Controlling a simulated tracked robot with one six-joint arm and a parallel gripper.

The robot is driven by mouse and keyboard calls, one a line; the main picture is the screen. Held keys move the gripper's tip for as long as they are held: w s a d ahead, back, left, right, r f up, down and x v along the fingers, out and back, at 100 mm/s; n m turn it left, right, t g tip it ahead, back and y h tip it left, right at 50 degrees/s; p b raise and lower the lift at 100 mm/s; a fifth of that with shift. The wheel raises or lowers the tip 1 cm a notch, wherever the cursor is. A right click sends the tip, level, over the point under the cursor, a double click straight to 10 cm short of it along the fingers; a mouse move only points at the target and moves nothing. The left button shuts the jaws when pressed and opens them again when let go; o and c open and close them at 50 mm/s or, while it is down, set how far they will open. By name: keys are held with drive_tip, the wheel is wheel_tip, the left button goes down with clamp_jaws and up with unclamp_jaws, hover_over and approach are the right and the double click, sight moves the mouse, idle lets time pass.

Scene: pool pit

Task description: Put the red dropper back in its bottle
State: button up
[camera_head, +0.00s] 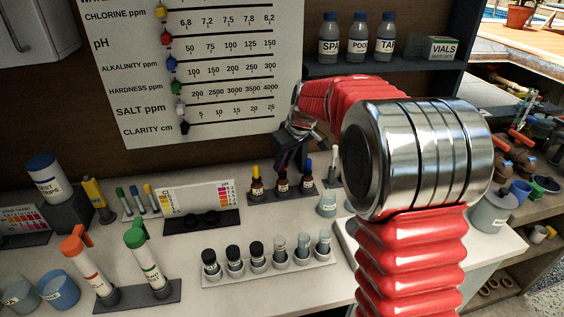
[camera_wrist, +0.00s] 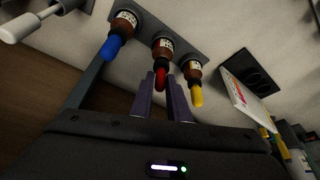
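Three brown dropper bottles stand in a dark rack, with yellow, red and blue tops. The red-topped bottle (camera_head: 281,186) is in the middle and also shows in the wrist view (camera_wrist: 163,46). The red dropper (camera_wrist: 160,79) has its bulb at that bottle's mouth and looks upright in line with it; how deeply it sits is not clear. My gripper (camera_head: 287,164) is above the middle bottle. In the wrist view its two purple fingers (camera_wrist: 160,85) stand either side of the red bulb with little gap. Whether they press on it I cannot tell.
The blue-topped bottle (camera_wrist: 123,23) and yellow-topped bottle (camera_wrist: 190,68) stand close on either side. A rack of several vials (camera_head: 268,262) lies in front. A colour chart block (camera_head: 200,200) is at left. Some bare counter shows around the racks.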

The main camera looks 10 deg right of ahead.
drive_tip(key=shift+f, duration=0.4)
idle(0.5)
drive_tip(key=o, duration=0.7)
drive_tip(key=shift+r, duration=3.5)
